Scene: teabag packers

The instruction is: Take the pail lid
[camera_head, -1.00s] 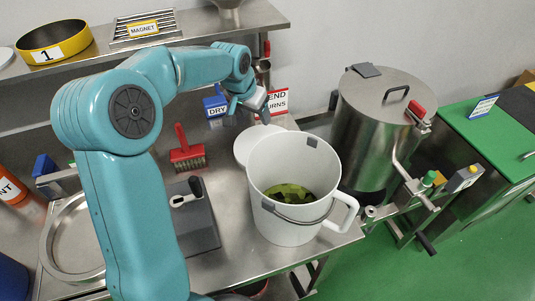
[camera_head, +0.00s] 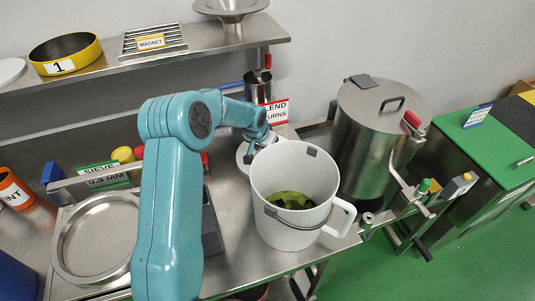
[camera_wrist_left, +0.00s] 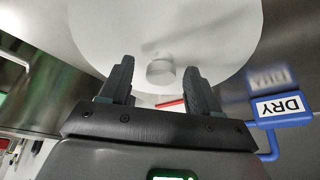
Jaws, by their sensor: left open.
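The white round pail lid (camera_head: 243,160) lies on the steel bench behind the white pail (camera_head: 272,225), partly hidden by my left arm and the pail. In the left wrist view the lid (camera_wrist_left: 215,38) fills the top, with its short knob (camera_wrist_left: 160,72) facing me. My left gripper (camera_head: 264,138) is over the lid, its tips hard to see in the head view. In the wrist view its two dark fingers are open on either side of the knob, with gaps to it. The pail is open, with green leaf inside. My right gripper is not in view.
A blue DRY sign (camera_wrist_left: 282,108) is close on the right in the wrist view. A steel canister (camera_head: 258,88) and a red-edged sign (camera_head: 278,112) stand behind the lid. A steel drum (camera_head: 375,140) is right of the pail, a sieve (camera_head: 62,245) at left.

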